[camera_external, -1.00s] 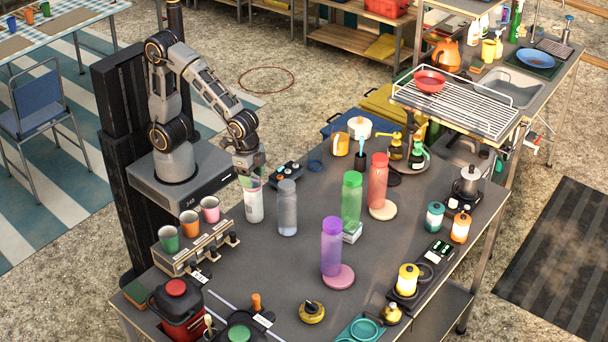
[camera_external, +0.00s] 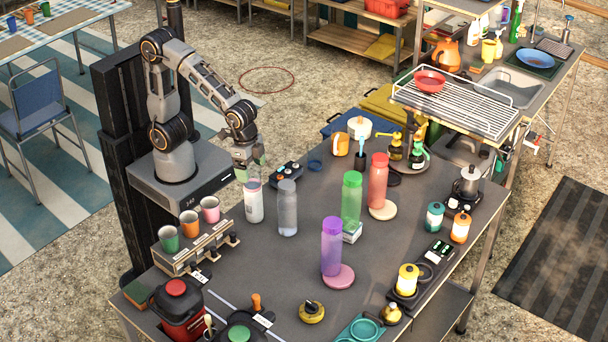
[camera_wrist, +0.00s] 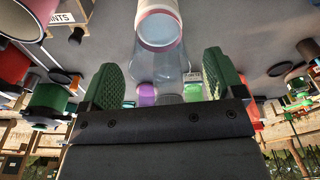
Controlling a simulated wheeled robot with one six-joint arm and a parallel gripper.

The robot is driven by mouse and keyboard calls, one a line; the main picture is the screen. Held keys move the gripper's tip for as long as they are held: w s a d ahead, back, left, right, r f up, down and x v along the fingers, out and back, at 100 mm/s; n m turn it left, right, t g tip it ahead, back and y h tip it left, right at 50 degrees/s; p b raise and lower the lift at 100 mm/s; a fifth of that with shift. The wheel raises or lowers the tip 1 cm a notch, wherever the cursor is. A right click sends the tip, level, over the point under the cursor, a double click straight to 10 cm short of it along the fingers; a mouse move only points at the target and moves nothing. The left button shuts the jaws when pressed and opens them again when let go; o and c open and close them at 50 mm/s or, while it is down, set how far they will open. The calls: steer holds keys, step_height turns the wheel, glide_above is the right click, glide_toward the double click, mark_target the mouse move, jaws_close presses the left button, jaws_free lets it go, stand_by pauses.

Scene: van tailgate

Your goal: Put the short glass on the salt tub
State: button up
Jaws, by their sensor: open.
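The salt tub (camera_external: 254,208) is a white cylinder standing upright on the grey table, near the robot's side. In the wrist view its pale wall and pinkish-red rim (camera_wrist: 158,10) show at the top centre. The short glass (camera_external: 252,184) is clear and hard to make out; it appears to stand upright on the tub's top. In the wrist view its faint see-through wall (camera_wrist: 176,62) shows below the tub's rim, between the fingers. My gripper (camera_external: 252,168) is open just above it. Its green fingers show apart on both sides in the wrist view (camera_wrist: 162,64), holding nothing.
A grey bottle (camera_external: 287,210) stands close to the right of the tub. Purple (camera_external: 331,245), green (camera_external: 352,198) and red (camera_external: 378,180) bottles stand further right. A rack with cups (camera_external: 190,224) is to the left. A dark control box (camera_external: 286,173) lies behind.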

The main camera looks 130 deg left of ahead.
step_height(320, 180, up, 8)
steer(key=s, duration=0.1)
steer(key=s+d+f+m+t, duration=0.2)
steer(key=s+d, duration=0.2)
steer(key=s, duration=0.3)
steer(key=shift+s+f+t, duration=0.3)
stand_by(1.0)
